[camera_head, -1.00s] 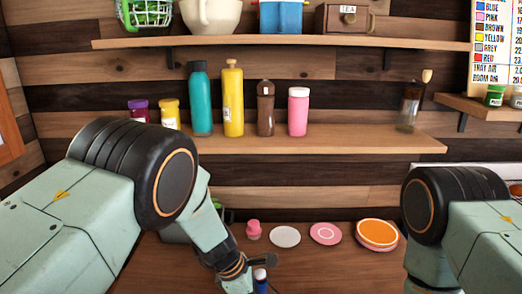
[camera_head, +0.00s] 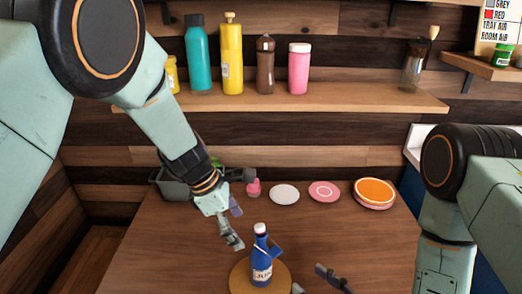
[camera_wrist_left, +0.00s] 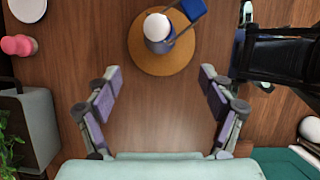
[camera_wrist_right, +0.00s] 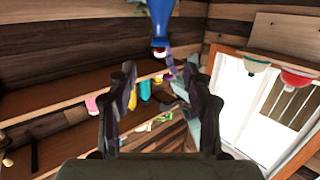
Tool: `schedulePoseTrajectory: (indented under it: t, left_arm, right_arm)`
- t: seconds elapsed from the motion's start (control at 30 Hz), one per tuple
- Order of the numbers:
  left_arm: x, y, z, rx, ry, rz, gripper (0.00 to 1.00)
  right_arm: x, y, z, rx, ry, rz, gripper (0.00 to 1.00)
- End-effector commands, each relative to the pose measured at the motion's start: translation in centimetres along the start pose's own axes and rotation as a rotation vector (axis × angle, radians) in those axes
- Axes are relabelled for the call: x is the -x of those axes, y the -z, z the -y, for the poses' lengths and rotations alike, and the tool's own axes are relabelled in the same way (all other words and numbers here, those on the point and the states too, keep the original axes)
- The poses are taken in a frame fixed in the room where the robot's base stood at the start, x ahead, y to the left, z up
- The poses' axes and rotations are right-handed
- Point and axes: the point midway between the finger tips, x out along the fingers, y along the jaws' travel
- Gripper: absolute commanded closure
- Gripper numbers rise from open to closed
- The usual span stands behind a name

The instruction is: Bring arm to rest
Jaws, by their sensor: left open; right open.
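A blue bottle (camera_head: 262,268) with a white cap and a label stands upright on a round wooden board (camera_head: 240,280). A blue flap juts from its neck. My left gripper (camera_head: 235,222) is open and empty, above the table, left of the bottle and apart from it. In the left wrist view, the bottle's white cap (camera_wrist_left: 157,27) lies beyond the open fingers (camera_wrist_left: 160,92). My right gripper (camera_head: 317,283) is open and empty at the bottom edge, right of the bottle. In the upside-down right wrist view, the bottle (camera_wrist_right: 160,14) shows above the open fingers (camera_wrist_right: 160,90).
At the back of the table lie a white plate (camera_head: 284,194), a pink plate (camera_head: 324,191), stacked orange-topped plates (camera_head: 374,192), a small pink object (camera_head: 254,187) and a grey planter (camera_head: 172,185). A shelf (camera_head: 300,98) holds several bottles. The table's middle is clear.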

Motion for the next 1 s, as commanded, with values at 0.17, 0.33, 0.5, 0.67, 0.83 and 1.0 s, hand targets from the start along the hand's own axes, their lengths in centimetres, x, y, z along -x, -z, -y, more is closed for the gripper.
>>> schedulePoseTrajectory:
  t: [0.17, 0.33, 0.5, 0.67, 0.83, 1.0]
  left_arm:
    - [-2.7, 0.1, 0.1, -0.001, 0.003, -0.002, 0.19]
    - [-5.3, 0.1, 0.1, -0.001, 0.003, -0.002, 0.19]
    - [-8.3, 0.1, 0.1, -0.001, 0.003, -0.001, 0.19]
    - [-11.0, 0.0, 0.1, -0.002, 0.003, -0.001, 0.19]
    - [-12.2, 0.0, 0.0, -0.002, 0.000, -0.001, 0.19]
    - [-12.2, 0.0, 0.0, -0.001, 0.000, -0.001, 0.19]
  right_arm:
    - [0.0, 0.0, 0.0, 0.000, 0.000, 0.000, 0.49]
    - [0.0, 0.0, 0.0, 0.000, 0.000, 0.000, 0.49]
    - [0.0, 0.0, 0.0, 0.000, 0.000, 0.000, 0.49]
    - [0.0, 0.0, 0.0, 0.000, 0.000, 0.000, 0.49]
    - [-1.1, 0.0, 0.1, 0.004, 0.006, 0.000, 0.49]
    - [-3.3, 0.0, 0.1, 0.005, 0.005, -0.001, 0.49]
